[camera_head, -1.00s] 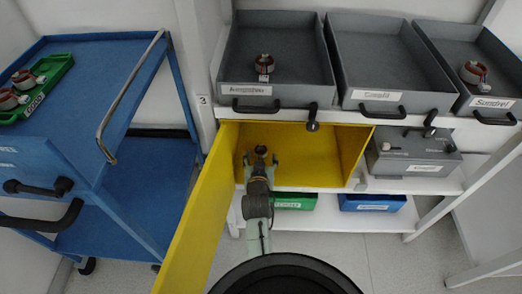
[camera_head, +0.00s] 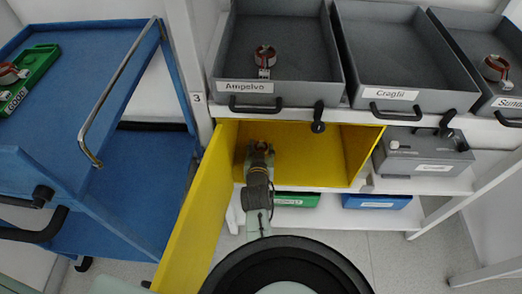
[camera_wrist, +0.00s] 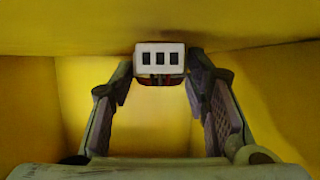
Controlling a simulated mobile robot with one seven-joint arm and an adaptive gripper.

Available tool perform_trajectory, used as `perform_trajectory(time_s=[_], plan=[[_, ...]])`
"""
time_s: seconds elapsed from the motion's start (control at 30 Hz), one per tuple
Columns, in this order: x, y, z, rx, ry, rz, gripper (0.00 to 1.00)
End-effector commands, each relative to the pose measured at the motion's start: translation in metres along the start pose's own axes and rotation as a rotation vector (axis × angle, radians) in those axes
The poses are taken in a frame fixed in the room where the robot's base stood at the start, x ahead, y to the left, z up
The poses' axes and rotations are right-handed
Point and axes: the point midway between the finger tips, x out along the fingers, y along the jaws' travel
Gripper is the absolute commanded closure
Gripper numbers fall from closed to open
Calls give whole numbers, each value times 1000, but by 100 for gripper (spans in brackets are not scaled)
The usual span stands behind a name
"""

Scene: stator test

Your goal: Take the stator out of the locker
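The stator (camera_head: 263,147), a small copper-coloured ring, is inside the yellow locker (camera_head: 300,150), whose door stands open to the left. In the wrist view its white connector (camera_wrist: 160,58) with dark slots faces the camera; most of the ring is hidden behind it. My gripper (camera_head: 262,154) reaches into the locker from the front. In the wrist view the gripper's (camera_wrist: 160,75) two fingers stand apart, one on each side of the stator, with their tips close beside it. Contact is not clear.
Grey trays (camera_head: 278,90) stand on the shelf above, two with stators. The open yellow door (camera_head: 195,215) is close left of my arm. A grey box (camera_head: 420,152) is to the right, green and blue bins below. A blue cart (camera_head: 90,110) stands left.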

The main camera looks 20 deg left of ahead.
Motion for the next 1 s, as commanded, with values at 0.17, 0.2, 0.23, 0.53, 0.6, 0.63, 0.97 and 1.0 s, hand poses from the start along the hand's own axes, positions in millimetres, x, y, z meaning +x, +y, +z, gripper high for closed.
perform_trajectory(time_s=[0.17,0.2,0.23,0.53,0.6,0.63,0.97,1.0], plan=[[0,0,0,0,0,0,71],[0,0,0,0,0,0,74],[0,0,0,0,0,0,76],[0,0,-1,0,1,0,93],[0,0,-1,0,1,0,93],[0,0,-1,0,1,0,93],[-13,0,-35,2,8,0,93],[-16,0,-43,2,8,0,93]])
